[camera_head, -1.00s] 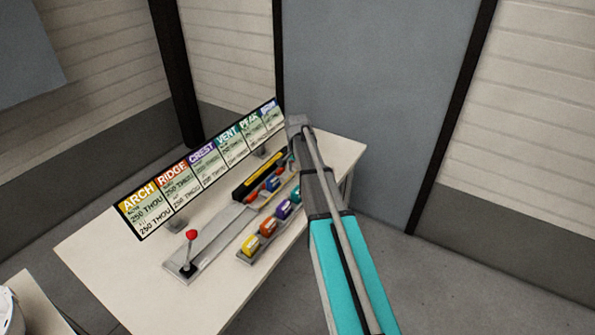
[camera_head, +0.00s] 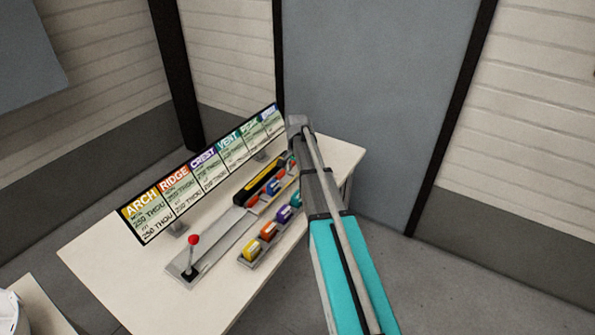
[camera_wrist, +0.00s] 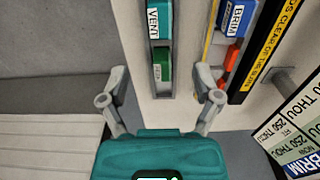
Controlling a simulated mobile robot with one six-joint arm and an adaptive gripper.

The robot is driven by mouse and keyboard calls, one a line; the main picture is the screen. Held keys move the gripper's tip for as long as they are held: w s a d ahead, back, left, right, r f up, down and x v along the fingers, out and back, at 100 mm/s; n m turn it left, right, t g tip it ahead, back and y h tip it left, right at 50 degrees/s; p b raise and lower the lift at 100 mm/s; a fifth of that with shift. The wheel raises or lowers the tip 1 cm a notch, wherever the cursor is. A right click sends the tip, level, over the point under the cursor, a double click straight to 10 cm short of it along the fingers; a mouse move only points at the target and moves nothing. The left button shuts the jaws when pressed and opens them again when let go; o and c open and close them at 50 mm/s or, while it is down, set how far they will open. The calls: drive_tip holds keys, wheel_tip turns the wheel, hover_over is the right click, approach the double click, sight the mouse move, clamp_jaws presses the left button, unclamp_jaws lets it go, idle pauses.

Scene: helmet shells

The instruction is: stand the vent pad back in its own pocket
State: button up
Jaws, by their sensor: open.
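The teal vent pad (camera_wrist: 159,20), lettered VENT, is at the top of the wrist view in a narrow grey tray (camera_wrist: 151,90). A green pad (camera_wrist: 163,64) is in the same tray, nearer to me. In the head view the vent pad (camera_head: 296,198) is a small teal shape at the far end of the row, partly behind my arm. I cannot tell whether it is seated in a pocket. My gripper (camera_wrist: 160,76) is open and empty, its fingers spread either side of the tray's near end. My arm hides it in the head view.
Yellow (camera_head: 252,250), orange (camera_head: 269,231) and purple (camera_head: 284,214) pads stand in the row. Beside it are a blue BRIM pad (camera_wrist: 236,18), orange pieces (camera_wrist: 232,57) and a black-yellow bar (camera_wrist: 265,50). A label board (camera_head: 202,174) and red-knobbed lever (camera_head: 193,240) stand behind.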

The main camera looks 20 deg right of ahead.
drive_tip(key=s+a+n, duration=0.5)
drive_tip(key=s+a, duration=0.3)
drive_tip(key=s, duration=0.4)
drive_tip(key=s+a+n, duration=0.5)
drive_tip(key=s+a, duration=0.3)
drive_tip(key=s, duration=0.5)
drive_tip(key=shift+n, duration=0.4)
